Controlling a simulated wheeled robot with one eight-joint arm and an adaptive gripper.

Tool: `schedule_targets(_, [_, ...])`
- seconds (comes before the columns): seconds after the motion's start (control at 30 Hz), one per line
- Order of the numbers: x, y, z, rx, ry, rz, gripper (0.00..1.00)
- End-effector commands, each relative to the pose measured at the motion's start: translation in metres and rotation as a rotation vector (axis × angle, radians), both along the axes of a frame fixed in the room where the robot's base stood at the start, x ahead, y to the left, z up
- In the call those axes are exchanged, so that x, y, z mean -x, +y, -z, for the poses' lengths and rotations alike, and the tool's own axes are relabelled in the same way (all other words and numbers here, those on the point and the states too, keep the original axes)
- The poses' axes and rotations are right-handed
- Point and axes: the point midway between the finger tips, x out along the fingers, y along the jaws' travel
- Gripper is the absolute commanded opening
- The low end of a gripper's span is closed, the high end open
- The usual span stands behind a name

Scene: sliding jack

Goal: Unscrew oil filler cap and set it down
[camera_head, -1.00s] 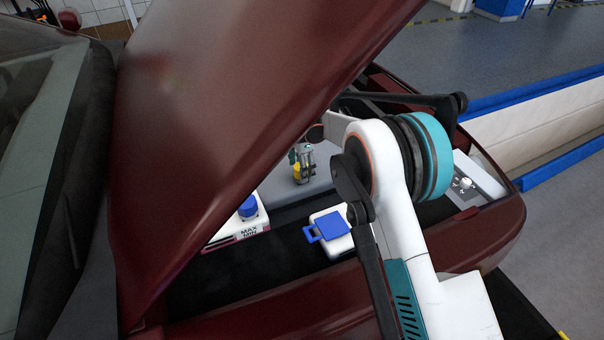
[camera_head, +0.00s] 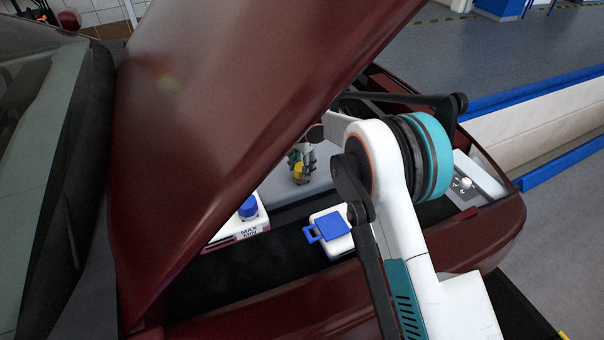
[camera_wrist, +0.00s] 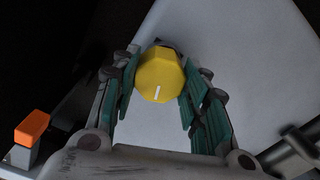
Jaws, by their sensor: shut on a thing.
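The yellow oil filler cap (camera_wrist: 160,75) has a faceted edge and a white line on top. It sits between the green-padded fingers of my gripper (camera_wrist: 159,84), which are shut on its sides. In the head view the yellow cap (camera_head: 299,170) shows partly between the fingers of my gripper (camera_head: 301,174), over the light grey engine cover (camera_head: 322,179). Whether the cap is still seated in its filler opening is hidden.
The raised dark red hood (camera_head: 215,110) slopes close to my arm. A white reservoir with a blue cap (camera_head: 248,207) and a white container with a blue lid (camera_head: 328,228) stand in front. An orange-topped part (camera_wrist: 32,128) is at left in the wrist view.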

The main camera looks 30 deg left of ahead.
Motion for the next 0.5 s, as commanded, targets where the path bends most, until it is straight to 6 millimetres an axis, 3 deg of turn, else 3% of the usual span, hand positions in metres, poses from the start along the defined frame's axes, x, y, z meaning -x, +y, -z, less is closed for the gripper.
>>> schedule_targets(0.5, [-0.0001, -0.0001, -0.0078, 0.000, 0.000, 0.002, 0.08])
